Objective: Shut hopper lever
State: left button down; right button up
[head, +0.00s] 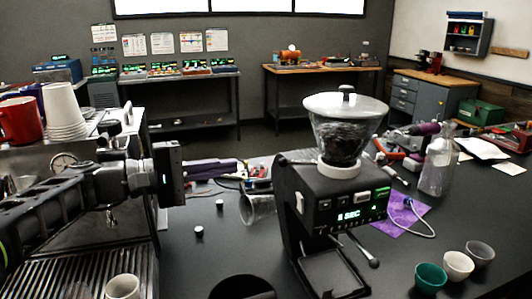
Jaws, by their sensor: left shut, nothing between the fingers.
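The grinder (335,205) stands on the dark counter right of centre, with a lit display on its front. Its clear hopper (345,125) holds dark beans under a pale lid and sits on a white collar (339,168). I cannot make out the hopper lever clearly at this size. My left gripper (236,167) reaches in from the left with its purple fingers shut and empty. The fingertips point at the left side of the grinder and appear apart from it. Clutter behind the fingertips makes the exact gap hard to tell. My right gripper is not in view.
An espresso machine (132,140) with stacked cups (65,112) stands at the left. A clear glass (257,207) lies left of the grinder. A bottle (436,165), a purple cloth (395,217) and small cups (458,265) are at the right. The counter before the glass is mostly clear.

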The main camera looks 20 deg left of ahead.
aim_at(300, 163)
pick_arm(q)
jog(key=p+x, duration=0.2)
jog(key=x, duration=0.7)
jog(key=shift+d, duration=0.45)
jog(key=shift+w, duration=0.15)
